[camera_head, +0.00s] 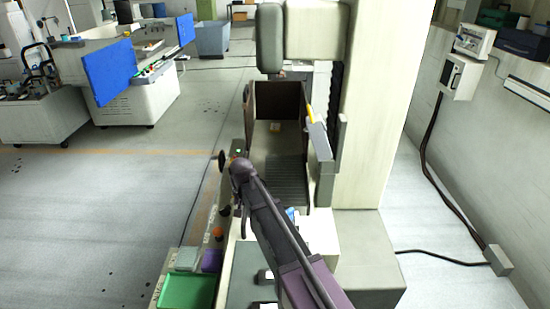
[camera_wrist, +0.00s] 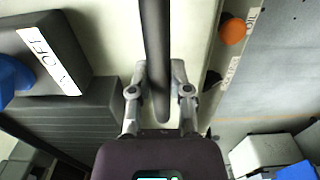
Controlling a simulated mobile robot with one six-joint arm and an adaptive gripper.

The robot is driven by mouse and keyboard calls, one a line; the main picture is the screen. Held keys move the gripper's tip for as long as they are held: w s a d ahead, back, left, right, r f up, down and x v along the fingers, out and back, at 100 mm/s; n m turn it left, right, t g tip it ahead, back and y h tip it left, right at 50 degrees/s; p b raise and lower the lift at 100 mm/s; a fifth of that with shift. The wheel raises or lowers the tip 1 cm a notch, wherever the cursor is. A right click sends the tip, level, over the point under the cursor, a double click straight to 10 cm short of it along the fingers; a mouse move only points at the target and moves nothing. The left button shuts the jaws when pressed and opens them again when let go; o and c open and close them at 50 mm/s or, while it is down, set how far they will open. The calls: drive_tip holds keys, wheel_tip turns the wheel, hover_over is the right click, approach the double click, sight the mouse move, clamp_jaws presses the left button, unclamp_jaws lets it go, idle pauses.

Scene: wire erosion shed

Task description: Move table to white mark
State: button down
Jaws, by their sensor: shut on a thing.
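The machine table (camera_head: 287,183) is a grey ribbed surface inside a dark open tub in the head view. The ribbed surface also shows at the left of the wrist view (camera_wrist: 75,130). My gripper (camera_head: 238,180) is at the machine's front edge, beside the tub; its fingers are hard to make out there. In the wrist view my gripper (camera_wrist: 162,78) has its two fingers on either side of a dark round bar (camera_wrist: 155,30) and is shut on it. The bar's far end is out of view. I cannot make out which mark is the white mark.
An orange knob (camera_head: 217,233) and a green tray (camera_head: 187,291) are on the machine's front ledge. A bench with blue panels (camera_head: 109,71) stands at the far left. The floor at left is clear.

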drive_tip(key=shift+w, duration=1.05)
drive_tip(key=shift+w+a, duration=0.1)
drive_tip(key=shift+w, duration=0.3)
unclamp_jaws()
wheel_tip(320, 180, up, 8)
drive_tip(key=p, duration=0.8)
idle(0.4)
idle(0.3)
